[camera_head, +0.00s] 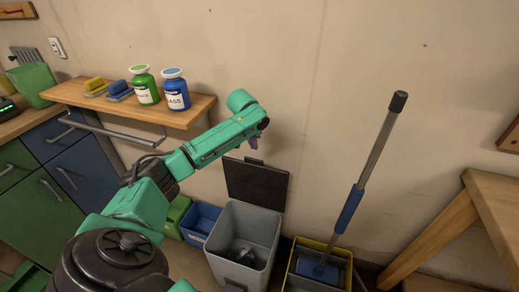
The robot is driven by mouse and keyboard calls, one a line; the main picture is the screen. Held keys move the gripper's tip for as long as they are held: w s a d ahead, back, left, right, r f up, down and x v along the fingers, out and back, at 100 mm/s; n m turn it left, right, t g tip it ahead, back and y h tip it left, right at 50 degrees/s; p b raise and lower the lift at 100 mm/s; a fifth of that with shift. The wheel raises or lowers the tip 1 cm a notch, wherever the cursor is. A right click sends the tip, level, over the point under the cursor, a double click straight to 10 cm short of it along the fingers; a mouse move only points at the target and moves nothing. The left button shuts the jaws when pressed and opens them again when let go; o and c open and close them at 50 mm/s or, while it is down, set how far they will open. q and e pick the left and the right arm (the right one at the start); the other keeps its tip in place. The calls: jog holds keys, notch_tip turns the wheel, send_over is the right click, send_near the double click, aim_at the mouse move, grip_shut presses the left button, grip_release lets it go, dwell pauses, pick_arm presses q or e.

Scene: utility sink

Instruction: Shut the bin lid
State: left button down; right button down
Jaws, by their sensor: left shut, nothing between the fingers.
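The grey bin (247,226) stands on the floor below the wall, open at the top. Its dark lid (256,183) is raised upright at the bin's back edge, close to the wall. Some dark and pale items lie inside the bin. My left arm reaches in from the left, and my left gripper (254,143) is above the lid, pointing down, small and partly hidden by the wrist. It is shut with nothing in it, and a gap shows between it and the lid. My right gripper is not in view.
A blue bin (201,219) and a green bin (176,214) stand left of the grey bin. A yellow-rimmed bucket with a mop (352,205) stands right. A wooden shelf (195,110) with bottles is above left; a wooden table (497,192) is at right.

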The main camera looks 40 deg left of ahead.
pick_arm(q)
jog(key=x, duration=0.7)
jog(key=shift+w+a+f+b, duration=0.1)
jog(key=shift+a+f+b, duration=0.1)
jog(key=shift+b, duration=0.1)
jog(key=shift+d+f, duration=0.1)
jog(key=shift+f, duration=0.05)
jog(key=shift+f, duration=0.1)
